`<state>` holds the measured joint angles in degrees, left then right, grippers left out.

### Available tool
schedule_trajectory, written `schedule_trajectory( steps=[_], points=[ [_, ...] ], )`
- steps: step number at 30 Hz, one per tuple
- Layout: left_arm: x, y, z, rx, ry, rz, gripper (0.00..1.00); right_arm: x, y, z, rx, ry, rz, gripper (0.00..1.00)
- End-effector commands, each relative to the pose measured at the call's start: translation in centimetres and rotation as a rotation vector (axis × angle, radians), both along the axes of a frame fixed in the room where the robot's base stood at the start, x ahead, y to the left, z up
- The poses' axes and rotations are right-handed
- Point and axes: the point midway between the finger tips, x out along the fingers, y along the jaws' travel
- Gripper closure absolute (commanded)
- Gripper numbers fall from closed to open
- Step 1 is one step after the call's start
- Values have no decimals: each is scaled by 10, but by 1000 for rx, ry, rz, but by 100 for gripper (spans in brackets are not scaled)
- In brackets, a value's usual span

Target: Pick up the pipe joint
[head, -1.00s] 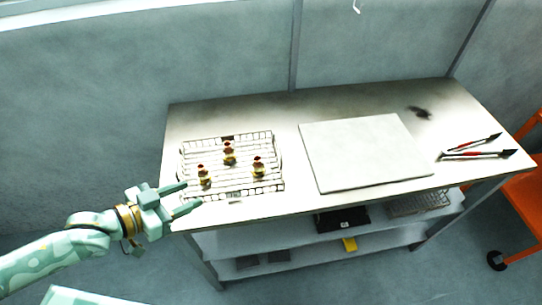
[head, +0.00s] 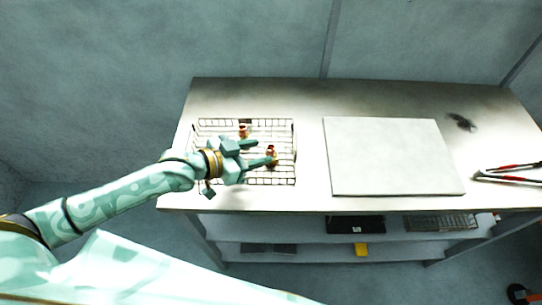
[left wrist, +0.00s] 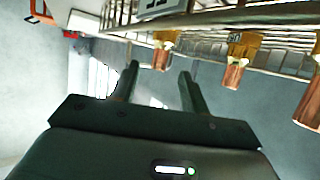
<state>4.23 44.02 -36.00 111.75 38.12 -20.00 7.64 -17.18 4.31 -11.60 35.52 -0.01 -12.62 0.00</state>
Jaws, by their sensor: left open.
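Pipe joints with brass bodies and copper-red ends stand in a wire mesh basket (head: 294,172) on the bench. In the head view one pipe joint (head: 243,131) is at the back and another (head: 270,151) is by my left fingertips. A third is hidden behind my gripper. The left wrist view shows three pipe joints, at its top middle (left wrist: 164,40), right of that (left wrist: 239,58) and at the right edge (left wrist: 310,102). My left gripper (head: 266,151) is open over the basket. My right gripper is out of view.
A pale flat board (head: 390,158) lies on the metal bench (head: 300,95) right of the basket. Red-handled tongs (head: 510,173) lie at the far right. The wall is behind.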

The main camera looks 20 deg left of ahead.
Motion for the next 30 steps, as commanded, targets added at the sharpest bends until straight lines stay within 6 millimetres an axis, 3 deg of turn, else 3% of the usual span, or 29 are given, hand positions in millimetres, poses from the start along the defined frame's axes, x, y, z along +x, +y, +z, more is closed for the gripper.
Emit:
schedule_trajectory(
  steps=[9,17,22,30],
  points=[
    [30,-26,-24,-1,-1,-1,55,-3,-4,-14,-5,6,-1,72],
    [33,-29,-24,0,0,-1,55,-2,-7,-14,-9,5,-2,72],
    [32,-29,-24,0,0,-1,99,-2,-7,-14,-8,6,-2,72],
    [33,-28,-23,0,-1,-1,100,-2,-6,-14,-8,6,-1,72]
  ],
)
